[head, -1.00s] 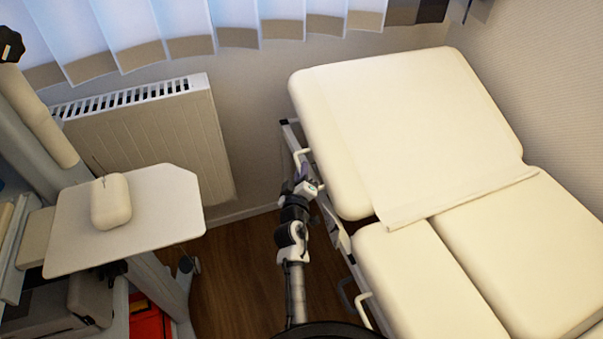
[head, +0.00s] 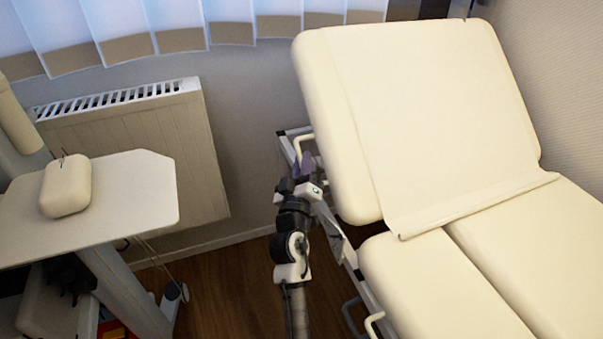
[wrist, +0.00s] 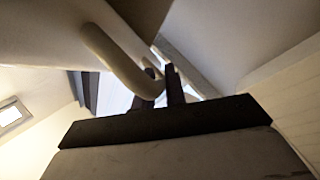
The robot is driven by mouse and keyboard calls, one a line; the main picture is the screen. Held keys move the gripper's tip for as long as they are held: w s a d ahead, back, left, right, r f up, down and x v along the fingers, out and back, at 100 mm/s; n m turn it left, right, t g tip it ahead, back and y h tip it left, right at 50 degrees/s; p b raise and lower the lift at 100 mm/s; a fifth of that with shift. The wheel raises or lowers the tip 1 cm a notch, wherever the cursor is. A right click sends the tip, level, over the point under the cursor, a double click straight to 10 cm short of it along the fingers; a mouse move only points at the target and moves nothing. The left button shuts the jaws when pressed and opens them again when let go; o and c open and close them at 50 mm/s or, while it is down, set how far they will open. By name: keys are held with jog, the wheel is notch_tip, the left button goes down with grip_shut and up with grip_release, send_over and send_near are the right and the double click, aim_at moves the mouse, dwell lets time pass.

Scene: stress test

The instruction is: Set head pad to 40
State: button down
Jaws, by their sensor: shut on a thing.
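The head pad (head: 430,110) is the cream upper section of the treatment couch, tilted up, with a paper sheet over it. A pale curved handle (head: 299,146) sticks out at its left side. My gripper (head: 306,163) is at this handle, beside the pad's left edge. In the wrist view the handle (wrist: 112,58) curves down to my gripper (wrist: 160,90), whose dark fingers are shut on it near its end. The underside of the pad (wrist: 60,22) fills the upper left there. The exact contact is partly hidden in the head view.
A radiator (head: 135,150) is on the wall to the left. A trolley tray (head: 130,195) with a cream rounded object (head: 66,186) stands at the left. The lower couch sections (head: 430,290) lie flat at the right. Wooden floor (head: 240,285) shows between trolley and couch.

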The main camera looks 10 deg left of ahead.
jog(key=shift+r, duration=0.2)
jog(key=c, duration=1.5)
grip_release()
jog(key=shift+f, duration=0.1)
jog(key=shift+o, duration=0.2)
jog(key=shift+s+f, duration=0.15)
jog(key=shift+f, duration=0.05)
